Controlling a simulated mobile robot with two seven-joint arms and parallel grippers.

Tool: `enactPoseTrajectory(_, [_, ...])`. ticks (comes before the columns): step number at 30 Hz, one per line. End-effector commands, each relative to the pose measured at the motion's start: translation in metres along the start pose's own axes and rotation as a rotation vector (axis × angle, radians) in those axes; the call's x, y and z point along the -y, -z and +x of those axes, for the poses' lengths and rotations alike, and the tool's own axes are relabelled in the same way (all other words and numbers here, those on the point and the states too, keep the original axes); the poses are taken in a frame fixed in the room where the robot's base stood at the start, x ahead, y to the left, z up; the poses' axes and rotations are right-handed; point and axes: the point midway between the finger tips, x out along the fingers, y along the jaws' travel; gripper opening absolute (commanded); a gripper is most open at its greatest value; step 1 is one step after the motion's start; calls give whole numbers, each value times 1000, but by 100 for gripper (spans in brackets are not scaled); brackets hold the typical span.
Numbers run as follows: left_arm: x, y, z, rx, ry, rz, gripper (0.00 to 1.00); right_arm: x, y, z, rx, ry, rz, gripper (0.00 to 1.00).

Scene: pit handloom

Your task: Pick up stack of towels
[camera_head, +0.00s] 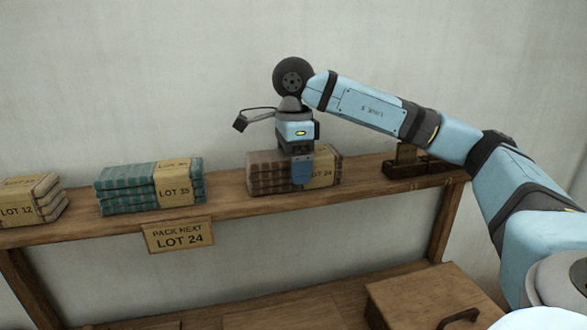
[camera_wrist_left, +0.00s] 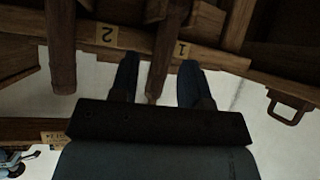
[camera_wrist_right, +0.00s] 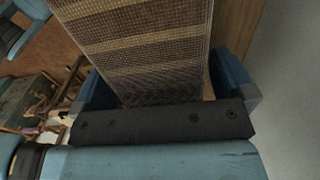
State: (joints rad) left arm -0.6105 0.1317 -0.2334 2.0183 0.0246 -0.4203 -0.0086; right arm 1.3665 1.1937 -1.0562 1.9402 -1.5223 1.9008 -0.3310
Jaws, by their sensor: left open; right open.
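The towel stack labelled LOT 24 (camera_head: 266,172) is brown and lies on the wooden shelf, partly hidden by my right gripper (camera_head: 302,170). That gripper comes down from above, with one blue finger in front of the stack; the other finger is hidden. In the right wrist view a brown checked, striped cloth surface (camera_wrist_right: 150,45) lies between its two spread fingers. Contact cannot be told. My left gripper (camera_wrist_left: 158,85) is open and empty in the left wrist view, with wooden parts beyond it; it is not in the head view.
The shelf (camera_head: 228,200) also holds a teal stack labelled LOT 35 (camera_head: 125,190), a stack labelled LOT 12 (camera_head: 40,200) and dark wooden items (camera_head: 410,165). A sign (camera_head: 180,236) on its front reads PACK NEXT LOT 24. A lidded wooden box (camera_head: 415,295) stands below right.

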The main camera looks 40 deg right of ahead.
Motion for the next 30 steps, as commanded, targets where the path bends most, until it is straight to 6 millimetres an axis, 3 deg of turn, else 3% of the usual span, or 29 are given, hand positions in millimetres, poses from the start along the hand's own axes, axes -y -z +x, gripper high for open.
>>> enactPoseTrajectory(8, [0, -1, 0, 1, 0, 0, 43, 0, 0, 4, 1, 1, 0, 100])
enactPoseTrajectory(15, [0, -1, 0, 1, 0, 0, 43, 0, 0, 3, 1, 1, 0, 49])
enactPoseTrajectory(25, [0, -1, 0, 1, -1, 0, 43, 0, 0, 0, 1, 2, -1, 49])
enactPoseTrajectory(30, [-1, -1, 1, 1, -1, 0, 43, 0, -1, -15, 3, 4, -1, 49])
